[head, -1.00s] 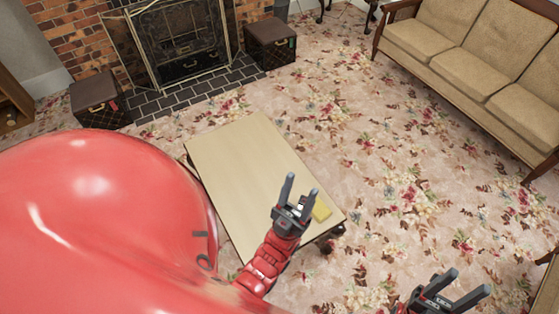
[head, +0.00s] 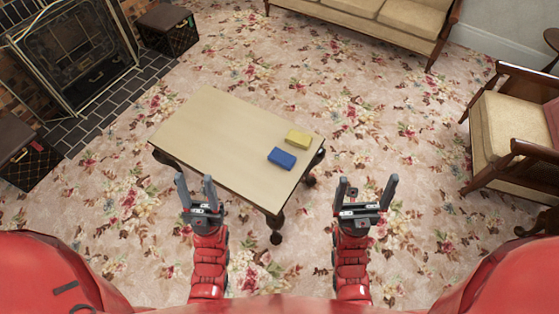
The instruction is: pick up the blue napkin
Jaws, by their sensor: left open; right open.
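The blue napkin (head: 282,158) is a small, folded-looking block on the right part of the light wooden coffee table (head: 205,125). It lies near the table's front right edge. My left gripper (head: 196,194) is open and empty, in front of the table's left part, left of and below the napkin in the picture. My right gripper (head: 366,194) is open and empty, to the right of the table's near corner, right of and below the napkin. Neither gripper touches the napkin.
A yellow block-like item (head: 298,139) lies just behind the napkin. A wooden armchair (head: 510,125) stands at the right and a sofa (head: 375,15) at the back. A fireplace screen (head: 75,50) and dark boxes (head: 168,28) are at the left. Carpet (head: 410,130) is clear right of the table.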

